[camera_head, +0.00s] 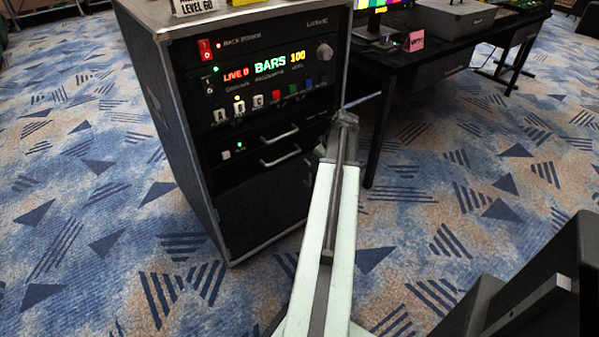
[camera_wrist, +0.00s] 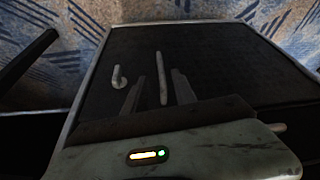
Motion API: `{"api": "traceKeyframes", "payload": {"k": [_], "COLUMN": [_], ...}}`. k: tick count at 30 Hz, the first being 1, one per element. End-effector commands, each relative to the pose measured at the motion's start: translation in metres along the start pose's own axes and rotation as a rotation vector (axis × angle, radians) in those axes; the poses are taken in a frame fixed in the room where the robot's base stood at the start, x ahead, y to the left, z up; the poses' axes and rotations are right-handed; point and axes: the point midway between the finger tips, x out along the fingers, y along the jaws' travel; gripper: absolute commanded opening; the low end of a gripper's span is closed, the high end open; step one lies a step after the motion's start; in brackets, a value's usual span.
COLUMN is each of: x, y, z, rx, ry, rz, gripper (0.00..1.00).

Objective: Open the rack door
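The rack (camera_head: 165,110) is a black cabinet with silver edges at the left of the head view. Its lower dark panel, the rack door (camera_head: 262,205), looks flush with the front. In the wrist view the dark door panel (camera_wrist: 215,60) fills the middle, framed by pale metal edges. A slim pale handle (camera_wrist: 163,66) stands on it. My gripper (camera_wrist: 158,75) is open, its two grey fingers one on each side of the handle in the picture. I cannot tell whether they touch it. In the head view my arm hides the fingers and the door's right edge.
A small pale hook-shaped piece (camera_wrist: 119,78) sits left of the fingers. Two drawer handles (camera_head: 280,134) (camera_head: 281,156) are above the door. A black table (camera_head: 420,65) stands close at the right of the rack. Patterned carpet (camera_head: 80,240) is clear at the left and front.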

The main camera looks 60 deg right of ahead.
Motion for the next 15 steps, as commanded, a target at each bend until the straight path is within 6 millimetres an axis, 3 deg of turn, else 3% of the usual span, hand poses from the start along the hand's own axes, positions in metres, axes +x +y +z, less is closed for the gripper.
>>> {"api": "traceKeyframes", "payload": {"k": [8, 15], "x": [0.008, 0.048], "y": [0.000, 0.001], "z": [0.001, 0.003], "rx": [0.000, -0.001], "ry": [0.000, 0.000], "rz": [0.000, 0.000], "gripper": [0.33, 0.33]}}
